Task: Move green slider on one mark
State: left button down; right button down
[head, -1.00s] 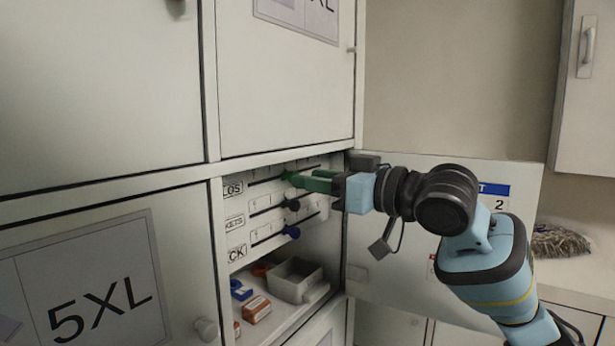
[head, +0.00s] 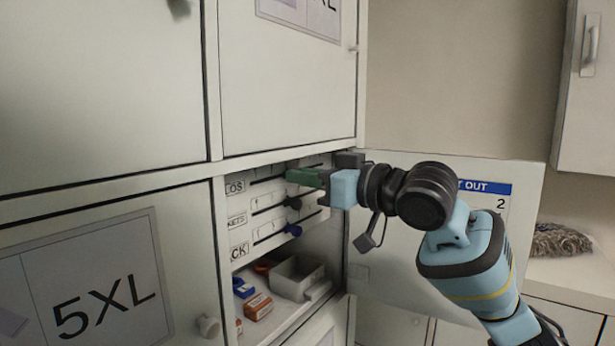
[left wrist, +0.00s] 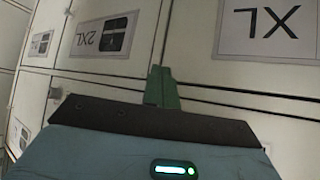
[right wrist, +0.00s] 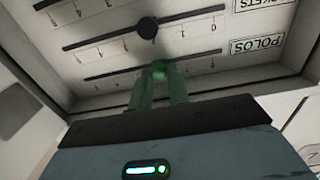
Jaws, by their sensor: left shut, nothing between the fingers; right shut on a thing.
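The green slider (right wrist: 159,68) is a small knob on the slot of the POLOS row, the top row of the panel inside the open locker. In the right wrist view it sits between the fingertips of my right gripper (right wrist: 159,76), which is shut on it. In the head view my right gripper (head: 291,176) reaches the top slot from the right, and its fingers hide the knob. Printed marks and figures run along the slot; the exact mark at the knob is hard to read.
A dark knob (head: 294,203) and a blue knob (head: 293,230) sit on the lower slots, close under my right gripper. A grey bin (head: 292,281) and small orange and blue boxes lie on the shelf below. The open locker door (head: 400,260) stands behind my right arm.

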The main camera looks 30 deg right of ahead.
jog(key=d, duration=0.1)
jog(key=w+d, duration=0.1)
jog(key=d, duration=0.1)
jog(key=shift+w+d, duration=0.2)
jog(key=c, duration=1.3)
grip_release()
pick_arm(q)
jog(key=shift+s+d+f+b, duration=0.2)
jog(key=shift+s+f+b, duration=0.35)
jog(key=shift+s+f, duration=0.15)
pick_arm(e)
jog(key=shift+v, duration=3.95)
